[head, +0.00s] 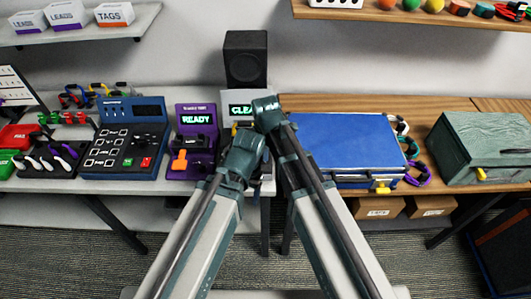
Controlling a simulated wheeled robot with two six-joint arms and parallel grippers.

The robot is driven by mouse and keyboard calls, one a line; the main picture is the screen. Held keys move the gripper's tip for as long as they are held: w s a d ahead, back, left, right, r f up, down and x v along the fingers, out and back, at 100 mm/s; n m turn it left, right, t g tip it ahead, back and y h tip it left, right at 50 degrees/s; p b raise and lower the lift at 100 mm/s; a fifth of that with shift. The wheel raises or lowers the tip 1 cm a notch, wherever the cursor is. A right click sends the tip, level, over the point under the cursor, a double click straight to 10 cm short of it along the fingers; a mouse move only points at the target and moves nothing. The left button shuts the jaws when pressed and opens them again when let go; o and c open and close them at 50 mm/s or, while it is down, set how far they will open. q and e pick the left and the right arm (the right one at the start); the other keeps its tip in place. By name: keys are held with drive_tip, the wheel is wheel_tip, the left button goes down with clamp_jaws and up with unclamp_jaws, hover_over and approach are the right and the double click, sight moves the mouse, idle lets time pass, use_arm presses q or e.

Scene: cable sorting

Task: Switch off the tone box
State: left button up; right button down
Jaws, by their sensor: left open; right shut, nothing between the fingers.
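No label that I can read names the tone box. A pale unit (232,101) with a green display beginning "CLEA" stands at the back centre, below a black speaker (245,60). My arms cover much of its front, so any switch there is hidden. To its left is a purple box (181,143) with a lit "READY" display and an orange lever (180,160). My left gripper (247,145) is in front of the pale unit, right of the purple box. My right gripper (267,111) is higher, over the unit's right side. Both fingertips are mostly hidden by my wrists; I see nothing held.
A blue console (123,136) with red and green buttons stands left of the purple box. A blue case (345,142) and a green box (482,147) lie on the wooden bench to the right. Shelves hang above at left and right.

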drive_tip(key=shift+r, duration=0.1)
wheel_tip(320, 180, up, 14)
drive_tip(key=s+p, duration=0.1)
drive_tip(key=p, duration=1.2)
drive_tip(key=shift+s+f+p, duration=0.2)
drive_tip(key=shift+s+p, duration=0.15)
